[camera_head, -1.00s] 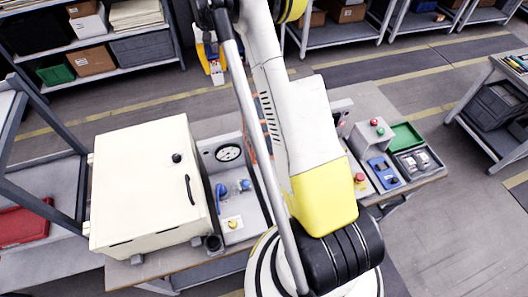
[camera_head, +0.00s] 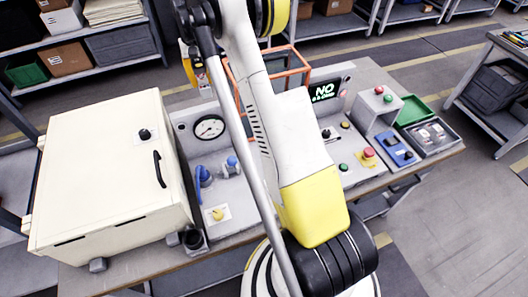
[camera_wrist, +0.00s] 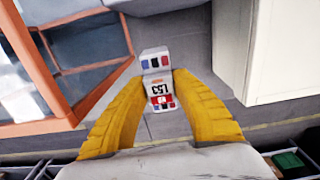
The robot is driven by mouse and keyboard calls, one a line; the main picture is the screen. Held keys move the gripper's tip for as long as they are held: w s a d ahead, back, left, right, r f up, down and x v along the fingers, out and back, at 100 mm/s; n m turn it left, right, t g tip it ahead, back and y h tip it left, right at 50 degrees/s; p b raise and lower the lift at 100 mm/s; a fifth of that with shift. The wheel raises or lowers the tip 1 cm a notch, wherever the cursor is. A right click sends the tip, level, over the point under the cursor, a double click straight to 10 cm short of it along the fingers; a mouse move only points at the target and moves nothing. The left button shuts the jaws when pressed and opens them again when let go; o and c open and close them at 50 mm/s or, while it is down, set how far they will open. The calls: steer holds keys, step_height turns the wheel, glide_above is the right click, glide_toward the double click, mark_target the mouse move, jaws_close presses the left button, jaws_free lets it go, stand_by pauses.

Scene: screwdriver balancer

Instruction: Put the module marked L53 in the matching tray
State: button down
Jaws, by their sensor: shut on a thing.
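My gripper (camera_wrist: 162,100) has two yellow fingers in the wrist view. They are shut on a light grey module (camera_wrist: 155,63) marked L53, with red, blue and dark patches at both ends. The label reads upside down. The module is held above grey floor or bench surface, clear of other things as far as I can see. In the head view my gripper (camera_head: 188,62) is at the top, left of my arm and beyond the bench's back edge, partly hidden. I cannot make out a tray marked L53 in either view.
An orange-framed enclosure (camera_head: 296,50) stands behind my arm. The bench carries a cream cabinet (camera_head: 100,180), a gauge panel (camera_head: 208,127), a lit display (camera_head: 324,91), a button box (camera_head: 378,108) and an open green-lidded case (camera_head: 425,135). Shelves (camera_head: 90,32) stand behind.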

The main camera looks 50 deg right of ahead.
step_height(320, 180, down, 21)
steer(key=b, duration=1.3)
steer(key=shift+f, duration=0.1)
steer(key=shift+f, duration=0.15)
steer(key=c, duration=1.2)
jaws_free()
steer(key=shift+o, duration=0.2)
step_height(320, 180, up, 12)
steer(key=p, duration=0.4)
